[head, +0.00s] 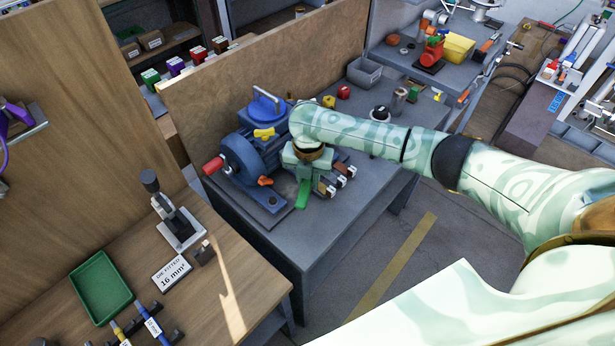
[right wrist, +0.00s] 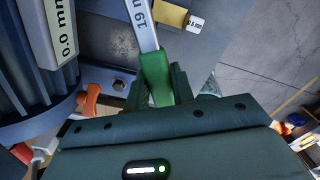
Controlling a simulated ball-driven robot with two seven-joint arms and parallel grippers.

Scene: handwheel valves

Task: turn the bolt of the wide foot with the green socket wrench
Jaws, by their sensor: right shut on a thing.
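My right gripper (head: 306,172) is over the grey bench, just right of the blue machine (head: 245,155). In the right wrist view it is shut on the green wrench (right wrist: 157,78), whose green part sits between the fingers. A pale shaft marked "19 mm" extends from it toward the top of that view. A bolt head (right wrist: 119,85) shows on the grey-blue surface left of the wrench, apart from it; in the head view a bolt (head: 272,202) shows at the machine's front foot. Whether this is the wide foot is unclear. My left gripper is not in view.
Several tools with brown and white ends (head: 340,178) lie right of my gripper. An orange lever (head: 265,181) sits close by on the machine. A wooden panel (head: 250,70) stands behind. The bench's front right corner is clear. A wooden table with a green tray (head: 102,288) is nearer.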

